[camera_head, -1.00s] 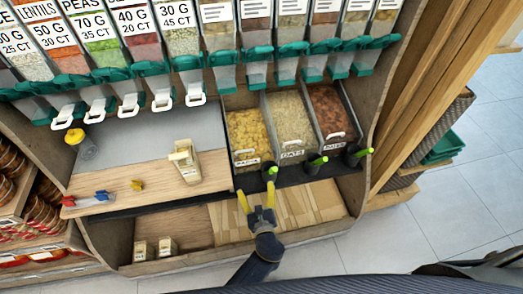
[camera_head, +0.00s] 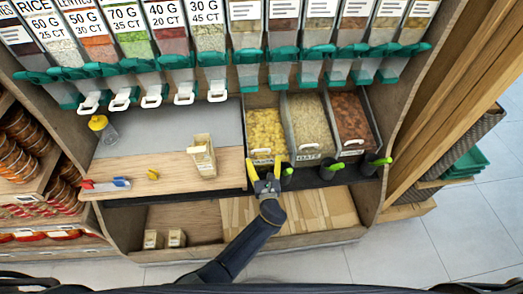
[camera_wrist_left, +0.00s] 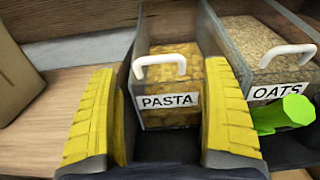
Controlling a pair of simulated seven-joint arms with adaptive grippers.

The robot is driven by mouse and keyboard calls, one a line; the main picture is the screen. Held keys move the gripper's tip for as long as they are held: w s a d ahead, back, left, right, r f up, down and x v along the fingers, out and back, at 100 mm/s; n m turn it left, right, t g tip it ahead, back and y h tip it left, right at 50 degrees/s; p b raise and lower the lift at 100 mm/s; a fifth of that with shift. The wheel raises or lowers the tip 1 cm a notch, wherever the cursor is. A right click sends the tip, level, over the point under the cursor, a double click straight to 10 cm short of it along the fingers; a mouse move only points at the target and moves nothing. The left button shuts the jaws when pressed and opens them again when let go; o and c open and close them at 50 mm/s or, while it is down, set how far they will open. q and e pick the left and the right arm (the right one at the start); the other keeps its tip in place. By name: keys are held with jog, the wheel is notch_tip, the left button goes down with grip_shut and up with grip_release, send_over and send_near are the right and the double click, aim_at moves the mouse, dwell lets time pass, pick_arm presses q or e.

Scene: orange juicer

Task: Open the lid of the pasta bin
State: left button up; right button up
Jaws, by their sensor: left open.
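The pasta bin (camera_head: 265,128) is a clear bin of yellow pasta, leftmost of three bins on the shelf. In the left wrist view its PASTA label (camera_wrist_left: 167,101) and white lid handle (camera_wrist_left: 158,66) show straight ahead. The lid appears closed. My left gripper (camera_head: 264,172) has yellow fingers, spread apart, just in front of the bin's front face. In the left wrist view the open fingers (camera_wrist_left: 160,125) stand either side of the label, with the handle beyond and above them, untouched. Nothing is between the fingers. My right gripper is not in view.
The oats bin (camera_head: 310,125) and a third bin (camera_head: 351,120) stand to the right. Green-handled scoops (camera_head: 287,171) hang along the front edge, one close to my gripper. A cream container (camera_head: 202,155) stands left. Dispensers (camera_head: 247,75) overhang the bins.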

aim_at(262, 150)
pick_arm(q)
jog(key=shift+w+a, duration=0.2)
jog(key=shift+w, duration=1.25)
jog(key=shift+w+a, duration=0.15)
jog(key=shift+w, duration=1.3)
